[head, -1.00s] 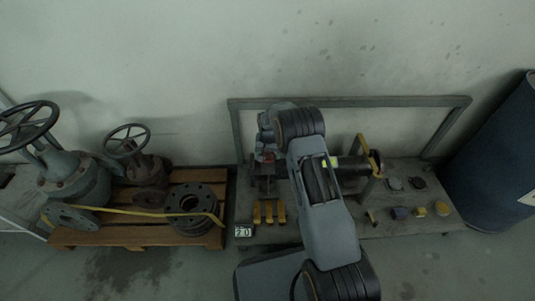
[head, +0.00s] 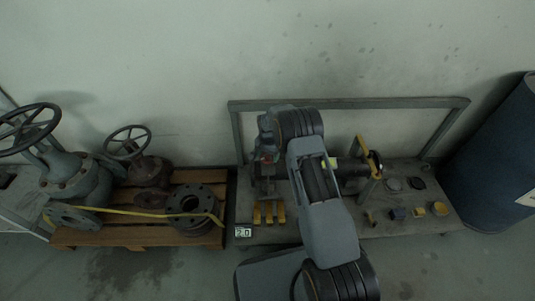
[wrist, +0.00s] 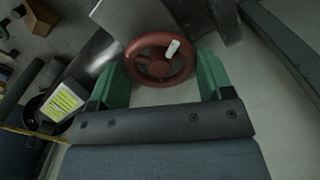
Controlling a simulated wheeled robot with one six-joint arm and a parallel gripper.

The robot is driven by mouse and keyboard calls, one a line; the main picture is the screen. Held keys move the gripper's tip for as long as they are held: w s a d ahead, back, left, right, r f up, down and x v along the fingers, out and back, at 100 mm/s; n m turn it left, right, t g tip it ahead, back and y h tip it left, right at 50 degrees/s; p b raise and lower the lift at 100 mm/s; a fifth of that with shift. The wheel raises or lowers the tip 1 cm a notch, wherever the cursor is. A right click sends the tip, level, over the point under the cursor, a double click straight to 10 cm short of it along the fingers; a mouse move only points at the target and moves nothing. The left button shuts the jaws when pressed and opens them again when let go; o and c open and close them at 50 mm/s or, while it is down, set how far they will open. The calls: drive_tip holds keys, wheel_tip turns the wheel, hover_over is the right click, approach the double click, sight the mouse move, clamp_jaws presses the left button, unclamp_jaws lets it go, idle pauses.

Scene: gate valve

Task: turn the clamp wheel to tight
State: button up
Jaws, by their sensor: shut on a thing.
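The clamp wheel is a red handwheel (wrist: 160,60) with a pale knob on its rim, at the top middle of the wrist view. My gripper (wrist: 159,66) has its two green fingers on opposite sides of the wheel and is shut on it.
The workbench (head: 340,234) has a grey rail frame behind it. A pallet (head: 120,235) with valves stands left. A dark blue drum (head: 497,160) stands right. A small white display (head: 243,232) is at the bench front.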

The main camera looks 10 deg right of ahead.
sight(268, 156)
drive_tip(key=m+p, duration=0.1)
drive_tip(key=m, duration=0.4)
drive_tip(key=shift+m, duration=0.3)
drive_tip(key=m, duration=0.5)
drive_tip(key=shift+p, duration=0.3)
drive_tip(key=shift+m, duration=0.5)
drive_tip(key=o, duration=0.9)
drive_tip(key=shift+o, duration=0.2)
wheel_tip(268, 156, up, 14)
drive_tip(key=p, duration=0.4)
drive_tip(key=shift+p, duration=0.3)
drive_tip(key=shift+f, duration=0.1)
